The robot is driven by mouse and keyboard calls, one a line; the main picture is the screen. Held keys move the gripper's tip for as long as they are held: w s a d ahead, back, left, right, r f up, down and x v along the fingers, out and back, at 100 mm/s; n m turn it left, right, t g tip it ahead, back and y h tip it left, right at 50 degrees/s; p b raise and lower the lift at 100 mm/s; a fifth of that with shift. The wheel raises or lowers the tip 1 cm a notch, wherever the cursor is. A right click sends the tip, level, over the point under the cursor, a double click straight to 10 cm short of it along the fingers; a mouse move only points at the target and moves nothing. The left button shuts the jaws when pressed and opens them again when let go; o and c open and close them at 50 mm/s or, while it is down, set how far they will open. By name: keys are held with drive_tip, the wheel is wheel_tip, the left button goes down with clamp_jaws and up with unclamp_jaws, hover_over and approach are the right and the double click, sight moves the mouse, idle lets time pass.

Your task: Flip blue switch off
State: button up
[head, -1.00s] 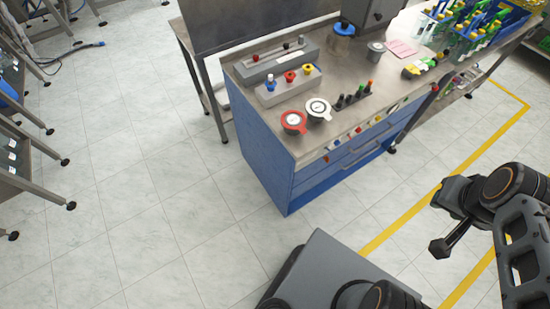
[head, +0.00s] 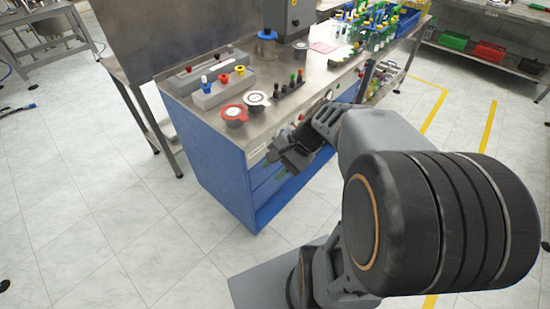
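A blue-topped knob (head: 204,82) stands at the left end of a grey control box (head: 222,92) on the workbench, beside a red and a yellow one. Whether this is the blue switch, and its on or off position, is too small to tell. A row of small coloured controls runs along the bench's front edge; my gripper and arm hide part of it. My gripper (head: 284,156) is in front of that edge, at its middle, below the bench top. It points left and down. I see nothing held, but its finger gap is not clear.
Bottle racks (head: 375,25) stand at the back right.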

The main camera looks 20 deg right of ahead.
drive_tip(key=w+d+f+m+t+y+b, duration=0.1)
drive_tip(key=w+d+f+m+t+b, duration=0.3)
drive_tip(key=d+f+m+t+b, duration=0.35)
drive_tip(key=w+d+f+m+t+y+b, duration=0.2)
drive_tip(key=w+d+f+m+t+b, duration=0.3)
drive_tip(key=d+m, duration=0.45)
drive_tip(key=b+x, duration=0.2)
drive_tip(key=x, duration=1)
drive_tip(key=shift+d+b, duration=0.2)
drive_tip(key=shift+b, duration=0.1)
drive_tip(key=shift+w+r+t, duration=0.1)
drive_tip(key=shift+w+t, duration=0.05)
drive_tip(key=shift+t, duration=0.1)
drive_tip(key=shift+c, duration=0.5)
clamp_jaws()
